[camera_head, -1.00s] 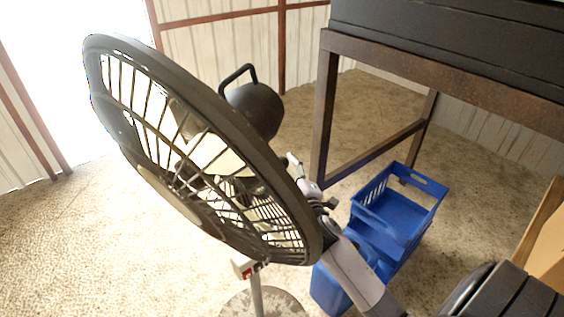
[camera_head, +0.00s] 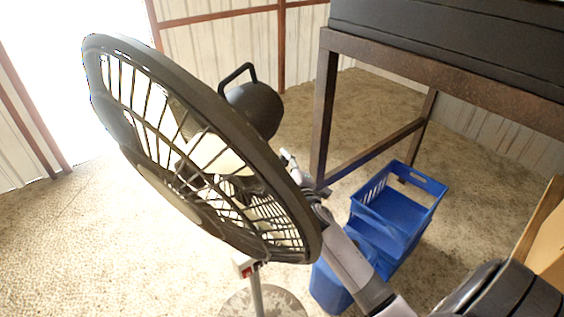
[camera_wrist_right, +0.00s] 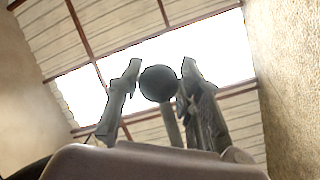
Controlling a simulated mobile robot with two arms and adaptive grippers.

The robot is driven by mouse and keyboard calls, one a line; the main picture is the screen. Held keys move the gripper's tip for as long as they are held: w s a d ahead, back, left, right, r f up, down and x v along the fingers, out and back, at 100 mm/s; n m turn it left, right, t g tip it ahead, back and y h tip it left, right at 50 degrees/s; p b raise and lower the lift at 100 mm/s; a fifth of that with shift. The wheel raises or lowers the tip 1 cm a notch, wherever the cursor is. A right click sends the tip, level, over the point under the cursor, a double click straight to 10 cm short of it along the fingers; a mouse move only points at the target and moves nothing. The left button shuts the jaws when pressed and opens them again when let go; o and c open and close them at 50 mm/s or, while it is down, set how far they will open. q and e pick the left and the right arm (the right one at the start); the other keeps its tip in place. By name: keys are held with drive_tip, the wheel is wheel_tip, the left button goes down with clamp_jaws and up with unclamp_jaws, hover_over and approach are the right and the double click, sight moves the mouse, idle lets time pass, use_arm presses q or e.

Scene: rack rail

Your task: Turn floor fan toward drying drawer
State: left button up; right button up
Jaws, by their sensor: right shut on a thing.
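The floor fan (camera_head: 205,150) has a large dark round cage, tilted, on a pale pole (camera_head: 257,292). Its dark motor housing (camera_head: 255,108) with a loop handle shows behind the cage. My right gripper (camera_head: 292,168) is behind the cage's right edge, which partly hides it. In the right wrist view, its fingers (camera_wrist_right: 158,90) are on either side of a dark round knob (camera_wrist_right: 160,83) on a stem, shut on it. The knob seems to be part of the fan. My left gripper is not in view. I cannot make out a drying drawer for certain.
A dark cabinet (camera_head: 450,40) stands on a brown metal frame (camera_head: 325,110) at the upper right. Blue crates (camera_head: 392,215) sit on the floor right of the fan, close to my right arm. A wooden board (camera_head: 548,235) is at the right edge. The floor at left is clear.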

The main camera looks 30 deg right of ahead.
drive_tip(key=shift+r, duration=0.1)
clamp_jaws()
drive_tip(key=shift+w, duration=0.1)
